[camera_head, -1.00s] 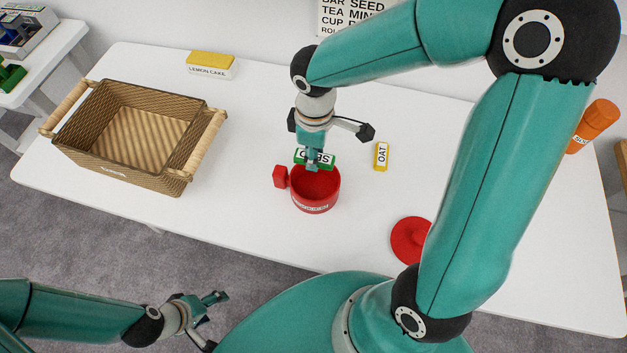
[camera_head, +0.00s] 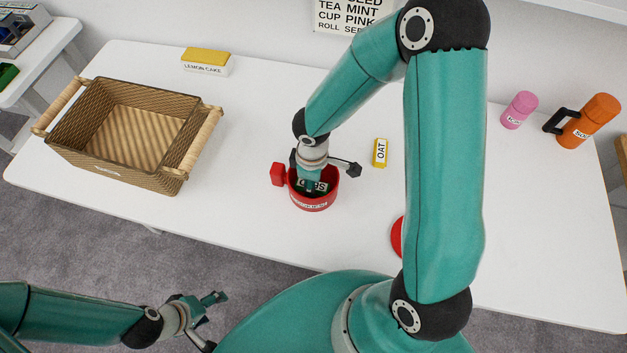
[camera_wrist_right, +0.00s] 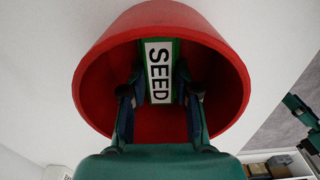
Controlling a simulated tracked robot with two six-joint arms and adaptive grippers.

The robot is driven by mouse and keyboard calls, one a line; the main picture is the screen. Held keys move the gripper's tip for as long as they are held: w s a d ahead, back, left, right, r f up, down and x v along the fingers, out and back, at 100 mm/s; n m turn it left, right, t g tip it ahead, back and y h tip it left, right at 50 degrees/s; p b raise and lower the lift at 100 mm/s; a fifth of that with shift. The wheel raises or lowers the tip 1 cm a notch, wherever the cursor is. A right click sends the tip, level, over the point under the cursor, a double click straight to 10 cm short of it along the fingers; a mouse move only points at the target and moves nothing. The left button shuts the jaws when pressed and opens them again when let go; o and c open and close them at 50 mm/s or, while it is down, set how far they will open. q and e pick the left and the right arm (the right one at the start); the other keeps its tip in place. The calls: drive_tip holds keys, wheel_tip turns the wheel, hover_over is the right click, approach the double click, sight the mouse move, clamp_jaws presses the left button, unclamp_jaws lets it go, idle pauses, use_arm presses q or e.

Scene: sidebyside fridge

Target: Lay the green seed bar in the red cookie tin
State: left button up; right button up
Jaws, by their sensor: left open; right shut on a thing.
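The red cookie tin (camera_head: 314,202) stands open on the white table, with a red block-like handle at its left side. The green seed bar (camera_head: 322,187) is inside the tin's mouth, below the rim. My right gripper (camera_head: 309,186) reaches down into the tin and is shut on the bar. In the right wrist view the bar (camera_wrist_right: 159,72) shows its white SEED label between the two fingers (camera_wrist_right: 160,95), with the tin's red wall (camera_wrist_right: 100,85) around them. Whether the bar touches the tin's floor is hidden. My left gripper (camera_head: 212,306) is open and empty, off the table's front edge.
A yellow OAT bar (camera_head: 380,153) lies right of the tin. A red lid (camera_head: 397,237) is partly behind my right arm. A wicker basket (camera_head: 75,150) stands left; a lemon cake box (camera_head: 206,62) is at the back. Pink (camera_head: 519,110) and orange (camera_head: 590,122) containers stand right.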

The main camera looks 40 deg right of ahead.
drive_tip(key=shift+f, duration=0.1)
drive_tip(key=o, duration=1)
drive_tip(key=shift+o, duration=0.2)
drive_tip(key=shift+r, duration=0.35)
wheel_tip(320, 180, up, 12)
drive_tip(key=p, duration=0.1)
drive_tip(key=shift+f, duration=0.15)
